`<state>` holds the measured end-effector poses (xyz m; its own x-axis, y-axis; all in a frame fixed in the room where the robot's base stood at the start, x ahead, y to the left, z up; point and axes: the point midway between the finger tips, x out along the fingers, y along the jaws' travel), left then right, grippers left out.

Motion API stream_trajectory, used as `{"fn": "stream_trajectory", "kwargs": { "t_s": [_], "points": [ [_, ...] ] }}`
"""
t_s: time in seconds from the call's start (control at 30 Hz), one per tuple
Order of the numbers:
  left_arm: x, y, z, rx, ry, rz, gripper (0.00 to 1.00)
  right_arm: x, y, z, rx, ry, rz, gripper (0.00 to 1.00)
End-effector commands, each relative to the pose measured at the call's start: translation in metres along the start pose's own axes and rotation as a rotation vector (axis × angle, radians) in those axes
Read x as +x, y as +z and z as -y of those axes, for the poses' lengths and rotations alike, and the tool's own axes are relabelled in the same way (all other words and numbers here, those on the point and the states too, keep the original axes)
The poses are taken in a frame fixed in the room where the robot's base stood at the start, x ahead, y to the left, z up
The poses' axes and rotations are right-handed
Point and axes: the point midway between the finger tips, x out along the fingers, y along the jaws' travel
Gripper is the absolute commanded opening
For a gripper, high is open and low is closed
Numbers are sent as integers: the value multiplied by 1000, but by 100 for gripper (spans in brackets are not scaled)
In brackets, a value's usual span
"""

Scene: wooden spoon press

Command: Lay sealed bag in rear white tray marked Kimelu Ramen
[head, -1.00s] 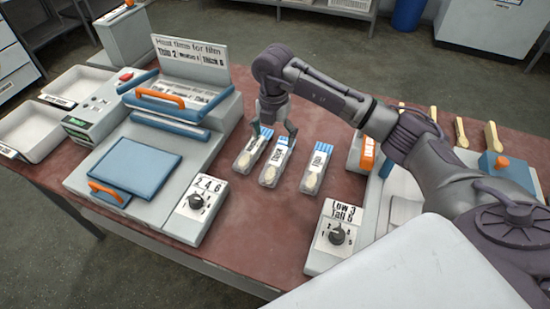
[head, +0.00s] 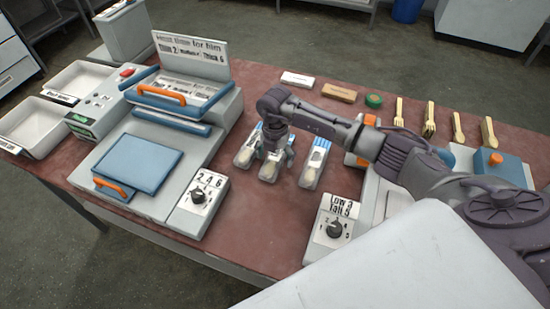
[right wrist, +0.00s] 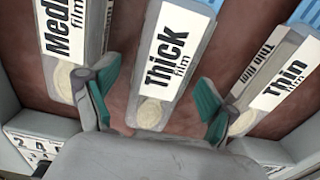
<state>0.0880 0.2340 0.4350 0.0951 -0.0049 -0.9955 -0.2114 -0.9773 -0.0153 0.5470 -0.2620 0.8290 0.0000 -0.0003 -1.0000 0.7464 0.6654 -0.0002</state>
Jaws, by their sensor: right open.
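Three clear packs with wooden pieces lie in a row on the table. The wrist view shows them labelled Medium film (right wrist: 66,30), Thick film (right wrist: 172,45) and Thin film (right wrist: 285,75). My right gripper (head: 275,154) is open over the middle pack, and in the wrist view its fingers (right wrist: 153,98) stand either side of the Thick film pack without closing on it. A rear white tray (head: 97,68) and a front white tray (head: 48,107) are at the far left; both look empty. Their labels are too small to read. My left gripper is not in view.
A press or sealer with a blue lid (head: 145,165) and orange handles stands between trays and packs. Dial boxes (head: 199,203) (head: 330,232) flank the front. Small boxes (head: 338,92) and wooden forks and spoons (head: 458,128) lie at the back right.

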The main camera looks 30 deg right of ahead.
Motion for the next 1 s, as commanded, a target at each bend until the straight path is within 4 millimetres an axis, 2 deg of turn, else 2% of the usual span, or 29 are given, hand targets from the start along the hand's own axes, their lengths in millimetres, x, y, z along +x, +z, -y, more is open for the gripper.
{"fn": "stream_trajectory", "kwargs": {
  "t_s": [0.07, 0.4, 0.43, 0.47, 0.77, 0.87, 1.0],
  "points": [
    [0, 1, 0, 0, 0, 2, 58, 0, 0, 0, 0, 0, 0, 85],
    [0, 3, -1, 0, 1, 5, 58, 0, 0, 0, 0, 0, 0, 30],
    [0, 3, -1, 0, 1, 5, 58, -1, 0, 0, 0, 0, 0, 30],
    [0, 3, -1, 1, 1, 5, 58, -1, 0, 0, 0, 0, 0, 25],
    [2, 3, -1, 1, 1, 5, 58, -5, 0, 0, 0, 1, 0, 25],
    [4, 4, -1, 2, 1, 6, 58, -13, 1, -1, 1, 2, 1, 25],
    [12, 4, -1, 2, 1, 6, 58, -36, 2, -1, 0, 4, 4, 25]
  ]
}}
